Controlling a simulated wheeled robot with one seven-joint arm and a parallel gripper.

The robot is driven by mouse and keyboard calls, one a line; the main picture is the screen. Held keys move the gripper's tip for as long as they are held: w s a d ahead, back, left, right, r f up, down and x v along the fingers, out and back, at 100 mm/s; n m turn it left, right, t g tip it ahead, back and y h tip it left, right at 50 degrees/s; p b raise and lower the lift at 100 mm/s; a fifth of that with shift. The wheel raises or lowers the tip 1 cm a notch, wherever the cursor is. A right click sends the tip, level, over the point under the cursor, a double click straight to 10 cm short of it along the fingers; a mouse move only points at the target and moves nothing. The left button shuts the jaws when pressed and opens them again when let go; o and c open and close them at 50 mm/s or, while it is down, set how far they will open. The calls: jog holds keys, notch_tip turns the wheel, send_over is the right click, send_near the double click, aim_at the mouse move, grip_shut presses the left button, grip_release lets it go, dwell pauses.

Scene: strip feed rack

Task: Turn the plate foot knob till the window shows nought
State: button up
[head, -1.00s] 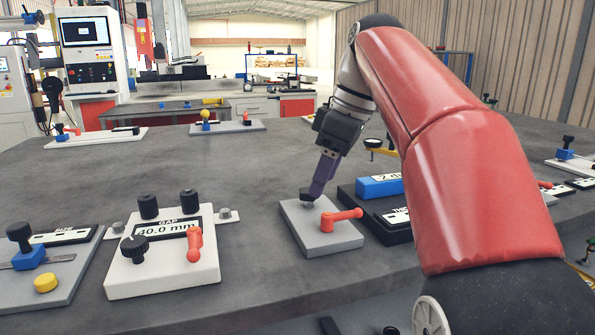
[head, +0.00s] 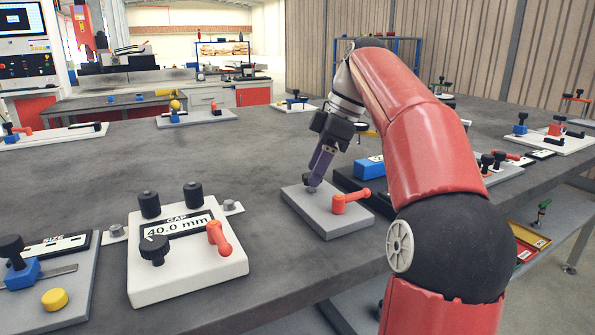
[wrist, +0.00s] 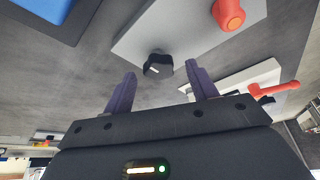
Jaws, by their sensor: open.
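The grey plate (head: 330,218) lies on the bench with a small black knob (head: 309,182) at its far left and a red lever (head: 350,200) beside it. In the wrist view this black knob (wrist: 158,64) has a white mark and lies between and just past the fingertips, with space on both sides. My gripper (wrist: 161,73) is open and empty; in the head view its purple fingers (head: 318,168) point down at the knob and partly cover it. The white GAP unit (head: 185,275) has a window (head: 175,228) reading 40.0 mm, a black front knob (head: 153,250) and a red lever (head: 219,237).
A dark tray with a blue block (head: 370,167) stands close to the right of the grey plate. Another fixture with a blue block and yellow button (head: 54,298) is at the left. The bench behind the GAP unit is mostly clear.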

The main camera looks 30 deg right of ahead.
jog(key=shift+f, duration=0.25)
jog(key=shift+c, duration=0.5)
jog(key=c, duration=0.9)
